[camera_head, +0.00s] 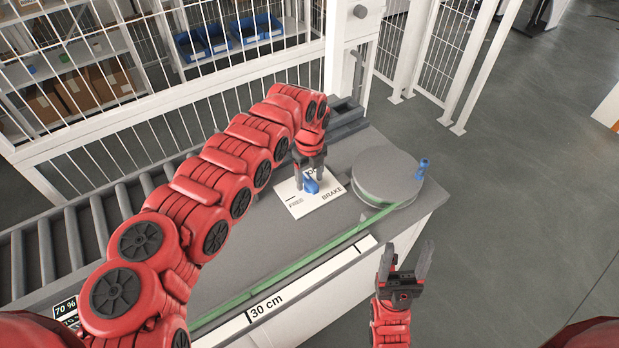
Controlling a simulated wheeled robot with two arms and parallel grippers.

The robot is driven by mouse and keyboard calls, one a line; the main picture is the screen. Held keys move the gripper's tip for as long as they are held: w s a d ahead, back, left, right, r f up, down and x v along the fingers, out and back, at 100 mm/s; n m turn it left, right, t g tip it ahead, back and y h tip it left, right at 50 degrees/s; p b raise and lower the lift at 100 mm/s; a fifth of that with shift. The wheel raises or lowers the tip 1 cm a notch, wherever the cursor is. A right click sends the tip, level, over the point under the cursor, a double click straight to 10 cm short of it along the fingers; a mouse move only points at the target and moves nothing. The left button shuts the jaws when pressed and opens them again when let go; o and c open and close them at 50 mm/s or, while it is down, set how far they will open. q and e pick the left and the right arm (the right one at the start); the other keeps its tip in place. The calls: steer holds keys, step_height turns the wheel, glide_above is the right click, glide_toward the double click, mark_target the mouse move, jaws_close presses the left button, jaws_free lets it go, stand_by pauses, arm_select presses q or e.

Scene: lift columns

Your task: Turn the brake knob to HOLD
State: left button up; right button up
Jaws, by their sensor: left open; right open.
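The blue brake knob (311,186) sits on a white plate (296,206) marked FREE and BRAKE. The label under my gripper is mostly hidden. My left gripper (310,184) points down over the plate, its open fingers on either side of the knob; I cannot tell whether they touch it. My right gripper (409,262) is open and empty, fingers pointing up, to the right of the counter's front edge.
A grey round drum (386,172) with a blue handle (422,168) stands right of the plate. A green strap (290,258) runs from it along the counter above a 30 cm scale (310,282). A roller conveyor (75,240) and white mesh fence lie behind.

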mark_target(310, 180)
arm_select(q)
step_height(310, 180, up, 8)
steer(key=shift+f+p, duration=0.25)
steer(key=shift+p, duration=1)
